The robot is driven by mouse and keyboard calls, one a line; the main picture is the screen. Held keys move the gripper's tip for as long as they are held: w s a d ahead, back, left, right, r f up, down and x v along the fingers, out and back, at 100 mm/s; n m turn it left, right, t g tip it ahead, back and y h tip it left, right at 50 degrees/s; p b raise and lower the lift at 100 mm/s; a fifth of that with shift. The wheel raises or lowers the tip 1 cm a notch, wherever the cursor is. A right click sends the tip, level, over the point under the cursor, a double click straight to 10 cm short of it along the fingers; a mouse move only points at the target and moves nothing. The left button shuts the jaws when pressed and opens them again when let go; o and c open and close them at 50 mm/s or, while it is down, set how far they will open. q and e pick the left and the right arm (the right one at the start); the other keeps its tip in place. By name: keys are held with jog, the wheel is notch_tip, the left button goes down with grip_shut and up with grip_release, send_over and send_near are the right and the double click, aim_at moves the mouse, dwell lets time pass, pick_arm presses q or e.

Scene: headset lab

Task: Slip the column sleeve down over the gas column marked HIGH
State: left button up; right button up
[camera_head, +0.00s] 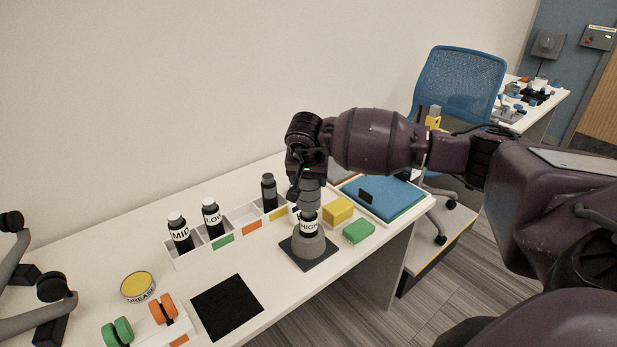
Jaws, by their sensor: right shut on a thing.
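The gas column marked HIGH (309,227) stands upright in a grey cone-shaped foot on a black square plate (318,262) near the table's right end. The column sleeve (311,194), grey and ribbed, is upright directly above the HIGH label, seemingly in line with the column. Whether the sleeve surrounds the column's top or only hovers over it, I cannot tell. My right gripper (303,186) reaches in from the right and is shut on the sleeve; its fingers are small and dark. My left gripper is not in view.
A white rack (205,252) behind holds columns marked MID (180,233) and LOW (212,218), plus a dark one (269,191). Yellow (339,210) and green (359,231) blocks lie right of the plate. A grease tin (138,287) and black mat (227,307) lie left.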

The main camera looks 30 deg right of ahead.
aim_at(308, 203)
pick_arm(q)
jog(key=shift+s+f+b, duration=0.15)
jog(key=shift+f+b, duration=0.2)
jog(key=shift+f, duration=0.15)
pick_arm(e)
jog(key=shift+f, duration=0.5)
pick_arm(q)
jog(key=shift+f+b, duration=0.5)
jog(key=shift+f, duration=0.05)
pick_arm(e)
jog(key=shift+f, duration=0.8)
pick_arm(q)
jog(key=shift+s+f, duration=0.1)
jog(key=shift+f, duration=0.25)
pick_arm(e)
jog(key=shift+f, duration=0.4)
pick_arm(q)
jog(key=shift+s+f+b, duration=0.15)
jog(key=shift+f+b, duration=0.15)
jog(key=shift+b, duration=0.1)
pick_arm(e)
jog(key=shift+f, duration=0.25)
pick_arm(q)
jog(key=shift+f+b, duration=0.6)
pick_arm(e)
jog(key=shift+f, duration=0.9)
